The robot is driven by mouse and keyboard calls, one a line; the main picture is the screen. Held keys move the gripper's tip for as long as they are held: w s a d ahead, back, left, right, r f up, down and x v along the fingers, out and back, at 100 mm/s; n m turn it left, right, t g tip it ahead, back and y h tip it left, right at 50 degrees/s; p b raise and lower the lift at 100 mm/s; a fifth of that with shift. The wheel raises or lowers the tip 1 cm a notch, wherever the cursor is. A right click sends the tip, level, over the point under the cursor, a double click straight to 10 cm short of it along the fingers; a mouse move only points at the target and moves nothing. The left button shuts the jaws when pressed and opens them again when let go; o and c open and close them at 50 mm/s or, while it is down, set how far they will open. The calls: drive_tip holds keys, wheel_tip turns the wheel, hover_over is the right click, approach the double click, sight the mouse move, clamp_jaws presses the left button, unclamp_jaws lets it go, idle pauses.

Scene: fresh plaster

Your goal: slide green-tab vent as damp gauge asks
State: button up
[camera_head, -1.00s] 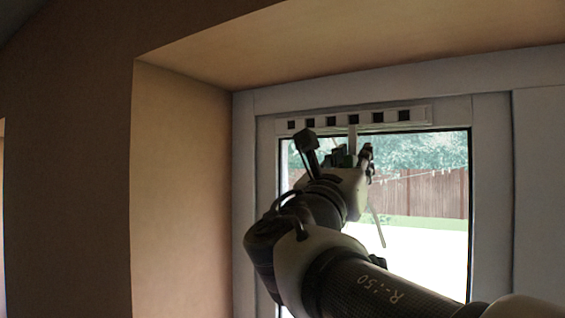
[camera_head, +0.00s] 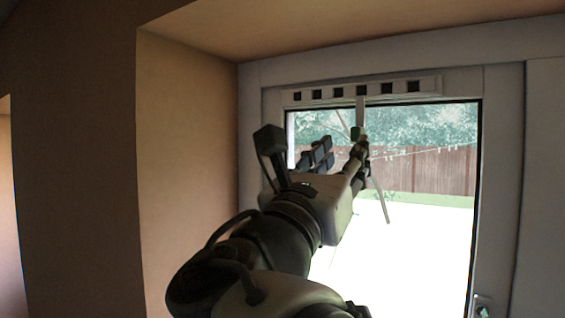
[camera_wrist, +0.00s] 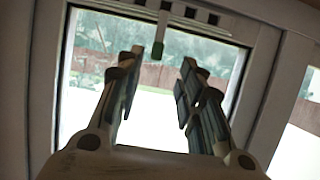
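The vent (camera_head: 326,93) is a white strip with several dark square slots along the top of the window. It also shows at the top of the wrist view (camera_wrist: 204,17). A pale stem hangs from it and ends in a green tab (camera_head: 356,133), dark green in the wrist view (camera_wrist: 157,50). My gripper (camera_head: 343,150) is in front of the window, near and below the tab. In the wrist view my gripper (camera_wrist: 160,64) is open and empty, with the tab just above the gap between its fingertips, nearer the left finger. Contact with the tab is not visible. No damp gauge is recognizable.
The window pane (camera_head: 425,225) shows a fence, trees and bright ground outside. A white frame (camera_head: 500,180) surrounds it, with a handle (camera_head: 483,305) at lower right. The plaster reveal wall (camera_head: 190,160) stands close on the left, with a plaster soffit (camera_head: 350,30) above.

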drive_tip(key=shift+v, duration=0.95)
